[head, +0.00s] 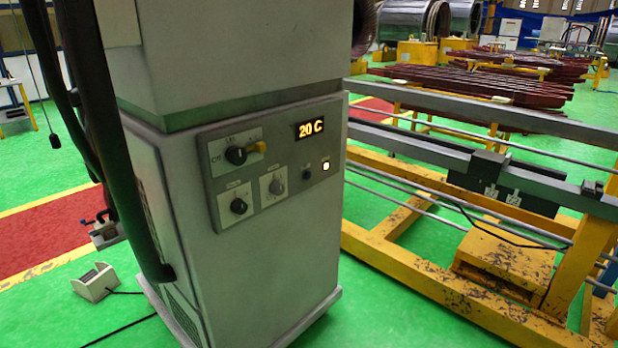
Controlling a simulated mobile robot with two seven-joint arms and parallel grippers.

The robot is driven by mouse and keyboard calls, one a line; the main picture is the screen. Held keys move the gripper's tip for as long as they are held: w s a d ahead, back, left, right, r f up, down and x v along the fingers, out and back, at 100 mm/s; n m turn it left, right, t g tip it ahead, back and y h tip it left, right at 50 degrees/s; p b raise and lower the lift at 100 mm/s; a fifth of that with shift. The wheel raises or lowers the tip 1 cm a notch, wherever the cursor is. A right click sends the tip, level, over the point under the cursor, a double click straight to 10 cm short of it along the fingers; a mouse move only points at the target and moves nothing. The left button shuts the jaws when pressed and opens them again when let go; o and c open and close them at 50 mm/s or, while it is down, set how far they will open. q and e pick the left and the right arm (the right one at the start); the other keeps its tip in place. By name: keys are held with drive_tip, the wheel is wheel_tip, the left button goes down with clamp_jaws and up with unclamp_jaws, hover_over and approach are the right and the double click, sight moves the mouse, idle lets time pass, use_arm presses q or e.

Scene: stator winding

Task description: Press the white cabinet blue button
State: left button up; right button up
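The white cabinet (262,268) stands upright in the middle of the head view. A grey control panel (217,172) is set on its front. The small dark blue button (307,174) sits at the panel's lower right, just left of a lit white square button (326,166). Neither gripper shows in the head view, and nothing touches the button.
A yellow metal frame (400,262) with grey rails stands close on the cabinet's right. Thick black hoses (120,180) hang along its left side. A small pedal box (95,281) with a cable lies on the green floor (60,325) at left.

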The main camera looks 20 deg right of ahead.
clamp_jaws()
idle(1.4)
